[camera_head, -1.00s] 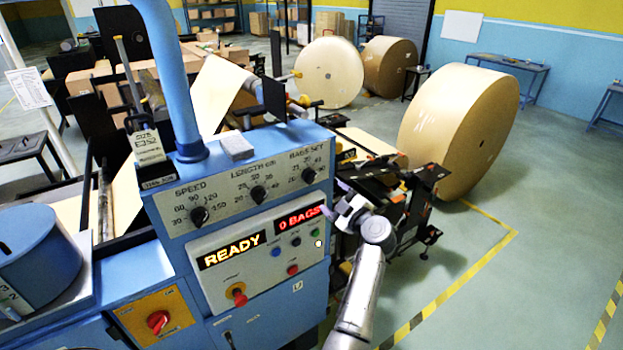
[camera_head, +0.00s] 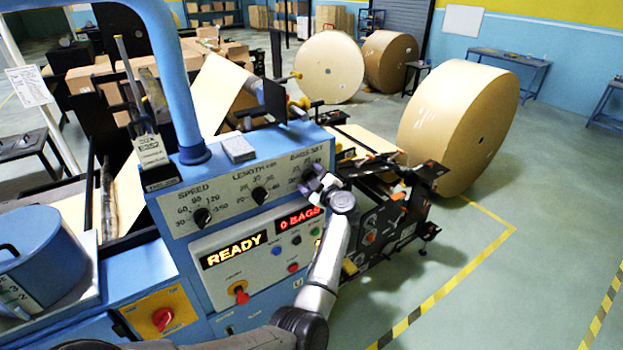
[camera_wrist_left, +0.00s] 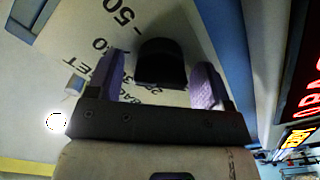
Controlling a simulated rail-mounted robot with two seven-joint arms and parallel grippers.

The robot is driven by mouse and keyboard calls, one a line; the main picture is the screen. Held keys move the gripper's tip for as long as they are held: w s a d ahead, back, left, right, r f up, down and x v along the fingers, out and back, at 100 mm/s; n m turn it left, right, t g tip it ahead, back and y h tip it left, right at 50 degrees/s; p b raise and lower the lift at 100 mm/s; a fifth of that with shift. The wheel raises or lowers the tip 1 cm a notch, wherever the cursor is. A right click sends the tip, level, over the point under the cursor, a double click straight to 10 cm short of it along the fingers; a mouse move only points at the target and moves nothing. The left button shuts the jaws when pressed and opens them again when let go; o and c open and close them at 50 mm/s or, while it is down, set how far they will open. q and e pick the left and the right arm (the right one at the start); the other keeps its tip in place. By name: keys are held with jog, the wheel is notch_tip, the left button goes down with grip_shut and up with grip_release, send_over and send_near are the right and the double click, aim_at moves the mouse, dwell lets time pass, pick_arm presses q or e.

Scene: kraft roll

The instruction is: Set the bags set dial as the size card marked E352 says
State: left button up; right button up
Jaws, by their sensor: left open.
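The bags set dial (camera_head: 309,171) is the rightmost of the black knobs on the blue machine's panel. In the head view my left gripper (camera_head: 317,183) is right at it and partly covers it. In the left wrist view the dial's black knob (camera_wrist_left: 161,63) sits between the two purple fingers of my open left gripper (camera_wrist_left: 160,85), with a gap on each side. Printed scale numbers show around the knob; its pointer cannot be made out. A size card (camera_head: 151,152) stands at the panel's upper left; its text is too small to read surely. My right gripper is out of view.
The speed dial (camera_head: 202,216) and length dial (camera_head: 260,195) are left of the bags set dial. Below are a READY display (camera_head: 232,250), a red 0 BAGS display (camera_head: 298,218) and small buttons. A grey block (camera_head: 238,149) lies on the machine top.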

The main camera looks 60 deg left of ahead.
pick_arm(q)
jog(key=c, duration=0.9)
